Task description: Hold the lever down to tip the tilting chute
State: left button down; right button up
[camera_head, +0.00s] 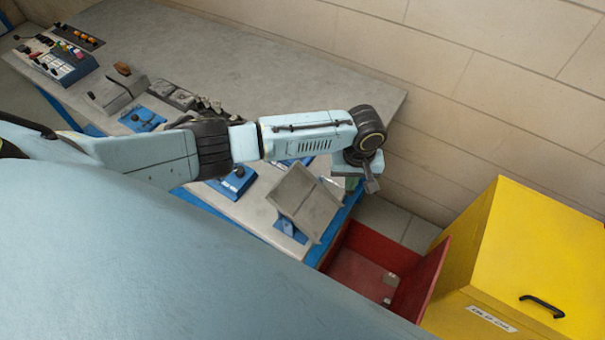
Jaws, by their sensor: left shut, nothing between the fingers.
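The tilting chute is a grey plate (306,201) on a blue bracket at the near right end of the workbench. It is tilted. My left arm comes in from the left above the bench, and my left gripper (371,185) points down just right of the chute, near the bench's end. Its fingers are shut with nothing between them. I cannot make out the lever clearly; the arm and gripper hide part of the area beside the chute. I cannot tell whether the gripper touches anything. My right gripper is not in view.
A red bin (433,277) with small pieces in it stands on the floor below the bench end. A yellow box (545,240) with a black handle stands to its right. Control boxes (65,66) and blue-based fixtures line the front of the bench (230,60); its back is clear.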

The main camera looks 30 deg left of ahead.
pick_arm(q)
jog(key=shift+r+p, duration=1.75)
jog(key=shift+p, duration=0.2)
jog(key=shift+r+p, duration=0.45)
jog(key=shift+r, duration=2.35)
